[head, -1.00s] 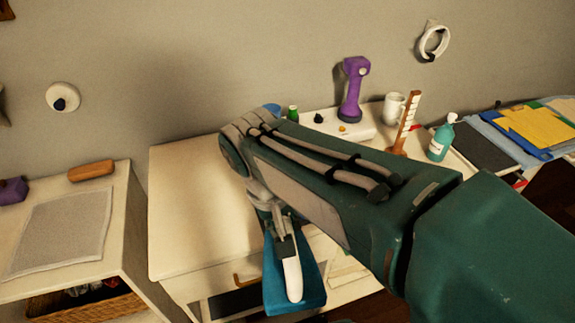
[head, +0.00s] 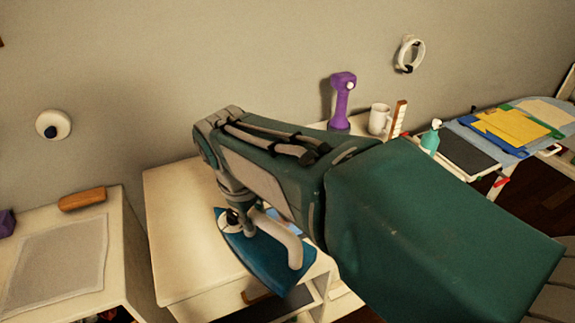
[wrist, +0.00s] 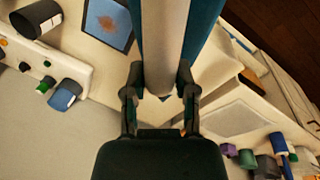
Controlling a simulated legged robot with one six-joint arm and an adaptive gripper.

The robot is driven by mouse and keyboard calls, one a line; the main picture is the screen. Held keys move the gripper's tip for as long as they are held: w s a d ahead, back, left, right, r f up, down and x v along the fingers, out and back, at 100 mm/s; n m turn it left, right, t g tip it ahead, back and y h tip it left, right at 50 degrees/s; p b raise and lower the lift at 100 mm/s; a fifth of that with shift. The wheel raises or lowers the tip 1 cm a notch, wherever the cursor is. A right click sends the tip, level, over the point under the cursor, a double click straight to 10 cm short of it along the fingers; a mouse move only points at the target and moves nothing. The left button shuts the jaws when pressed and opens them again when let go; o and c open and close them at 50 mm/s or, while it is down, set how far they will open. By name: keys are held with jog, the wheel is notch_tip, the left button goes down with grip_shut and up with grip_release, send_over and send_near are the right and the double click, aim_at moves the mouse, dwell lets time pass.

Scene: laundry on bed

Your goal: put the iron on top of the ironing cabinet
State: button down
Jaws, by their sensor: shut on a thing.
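The iron (head: 262,262) has a blue body and a pale handle. My gripper (head: 246,222) is shut on the handle, which also lies between my gripper's fingers (wrist: 160,95) in the wrist view. The iron (wrist: 207,28) shows partly there, at the top. My arm hides the back right of the cabinet.
A purple handheld device (head: 342,100), a white mug (head: 380,119) and a teal bottle (head: 430,140) stand right of my arm. A lower shelf unit with a grey mat (head: 55,265) and a brown brush (head: 83,199) is at left. The cabinet's left top is clear.

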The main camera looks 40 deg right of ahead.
jog(key=shift+w+r+n, duration=0.2)
jog(key=shift+w+n, duration=0.45)
jog(key=shift+n, duration=0.05)
jog(key=shift+w+d+r+n, duration=0.1)
jog(key=shift+w+d+n, duration=0.15)
jog(key=shift+w+n, duration=0.4)
jog(key=w+d+n, duration=0.2)
jog(key=shift+d+r+n+t, duration=0.1)
jog(key=shift+r+n+t, duration=0.05)
jog(key=shift+n+t, duration=0.25)
jog(key=shift+w+d+n+y, duration=0.8)
jog(key=shift+w+d+n, duration=1.8)
jog(key=shift+n, duration=0.95)
jog(key=w+a+f, duration=0.7)
jog(key=a+f, duration=0.5)
jog(key=shift+a+f, duration=0.15)
jog(key=shift+a, duration=0.15)
